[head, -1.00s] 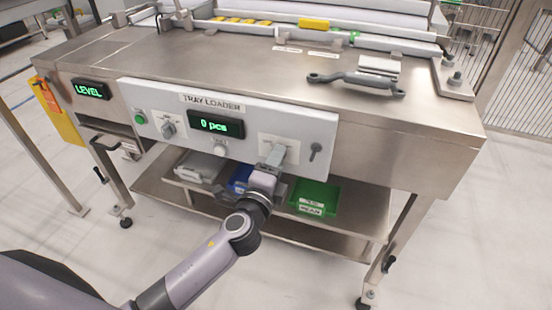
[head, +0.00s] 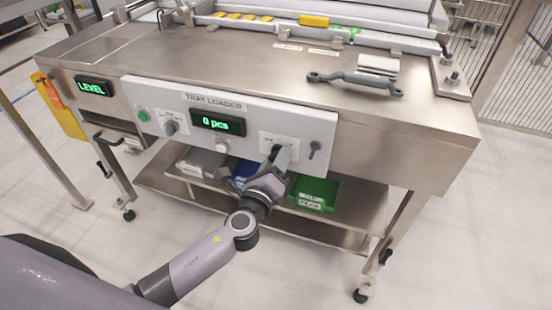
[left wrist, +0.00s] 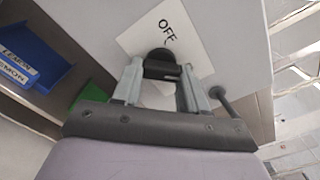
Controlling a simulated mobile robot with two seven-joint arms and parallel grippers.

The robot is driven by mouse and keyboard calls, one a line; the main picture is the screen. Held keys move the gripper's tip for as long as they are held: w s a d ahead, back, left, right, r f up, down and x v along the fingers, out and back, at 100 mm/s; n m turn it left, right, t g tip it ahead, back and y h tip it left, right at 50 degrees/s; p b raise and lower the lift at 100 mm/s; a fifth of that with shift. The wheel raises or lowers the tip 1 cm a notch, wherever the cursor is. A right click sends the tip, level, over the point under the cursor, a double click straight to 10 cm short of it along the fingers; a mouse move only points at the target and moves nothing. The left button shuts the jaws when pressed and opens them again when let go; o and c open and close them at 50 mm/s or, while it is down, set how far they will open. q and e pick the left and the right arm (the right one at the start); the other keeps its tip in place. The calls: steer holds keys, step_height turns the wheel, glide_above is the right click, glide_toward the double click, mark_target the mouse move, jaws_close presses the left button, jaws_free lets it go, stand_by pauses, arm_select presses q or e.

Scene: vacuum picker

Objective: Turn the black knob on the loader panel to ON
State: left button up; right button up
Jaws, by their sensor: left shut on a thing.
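The black knob (head: 275,151) is on the right part of the white loader panel (head: 327,124), on a white label plate. In the left wrist view the knob (left wrist: 160,63) sits between the two fingers, and "OFF" shows on its plate (left wrist: 172,22). No "ON" mark is readable; fingers and knob cover part of the plate. My left gripper (head: 281,158) is shut on the knob, tilted, with the wrist below it; its fingers also show in the left wrist view (left wrist: 160,78). My right gripper is not in view.
A small lever or key switch (head: 315,149) sits just right of the knob. A display reading "0 pcs" (head: 217,122) and another grey knob (head: 171,127) are to the left. Blue (head: 243,172) and green (head: 314,193) bins stand on the shelf below.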

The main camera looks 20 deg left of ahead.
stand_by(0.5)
arm_select(q)
steer(key=o, duration=1.1)
steer(key=shift+c, duration=0.2)
steer(key=shift+s, duration=0.1)
steer(key=s, duration=0.7)
steer(key=shift+a, duration=0.15)
